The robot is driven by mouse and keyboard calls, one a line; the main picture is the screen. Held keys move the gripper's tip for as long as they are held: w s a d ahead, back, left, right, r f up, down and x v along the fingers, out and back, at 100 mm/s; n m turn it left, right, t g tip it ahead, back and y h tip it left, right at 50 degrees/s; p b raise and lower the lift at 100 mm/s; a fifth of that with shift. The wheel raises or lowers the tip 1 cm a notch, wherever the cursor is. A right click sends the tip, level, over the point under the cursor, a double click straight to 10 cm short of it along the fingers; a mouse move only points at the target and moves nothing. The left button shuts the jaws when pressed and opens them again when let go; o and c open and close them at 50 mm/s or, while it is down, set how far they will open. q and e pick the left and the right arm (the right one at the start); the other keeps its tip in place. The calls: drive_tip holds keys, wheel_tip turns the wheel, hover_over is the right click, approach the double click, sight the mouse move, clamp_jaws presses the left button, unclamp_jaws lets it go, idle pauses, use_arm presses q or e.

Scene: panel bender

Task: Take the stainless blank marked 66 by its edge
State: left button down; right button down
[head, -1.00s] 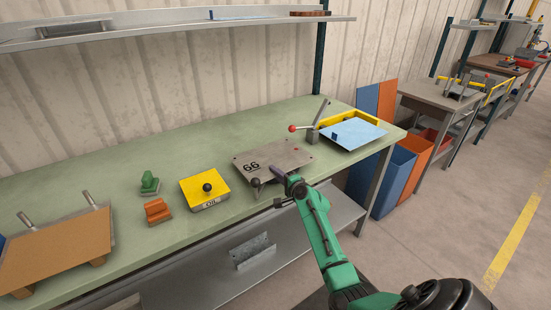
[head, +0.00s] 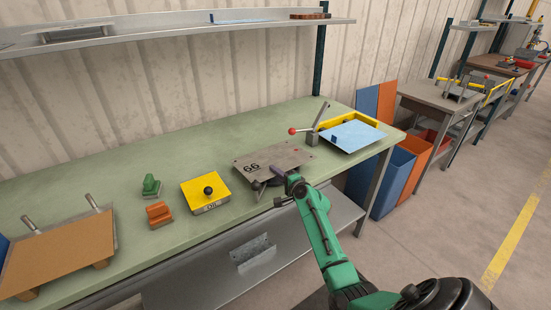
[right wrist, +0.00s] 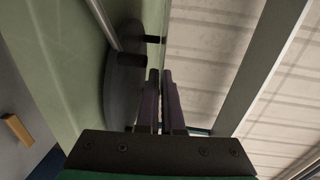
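The stainless blank marked 66 (head: 272,162) is a flat grey plate over the green bench, its black number near the left corner. A dark round stand (head: 258,186) shows partly under its front. My right gripper (head: 281,172) is at the blank's front edge in the head view. In the right wrist view its two fingers (right wrist: 160,93) are close together, and the blank is seen nearly edge-on there, hard to make out. The fingers appear shut on that edge. My left gripper is not in view.
A yellow block marked OIL (head: 205,192) with a black knob lies to the left, near orange (head: 158,214) and green (head: 151,186) pieces. A red-knobbed lever (head: 312,135) and a yellow tray with a blue sheet (head: 352,136) stand to the right. A wall shelf (head: 180,27) runs above.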

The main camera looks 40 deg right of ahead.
drive_tip(key=shift+r, duration=0.25)
drive_tip(key=shift+s+r+p, duration=0.1)
drive_tip(key=shift+s+p, duration=0.15)
drive_tip(key=shift+p, duration=0.05)
drive_tip(key=shift+s+r+p, duration=0.2)
drive_tip(key=shift+s+p, duration=0.35)
drive_tip(key=shift+s, duration=0.15)
drive_tip(key=s+p, duration=0.1)
drive_tip(key=s, duration=0.3)
drive_tip(key=shift+s+r+p, duration=0.2)
drive_tip(key=shift+s+p, duration=0.1)
drive_tip(key=shift+p, duration=0.05)
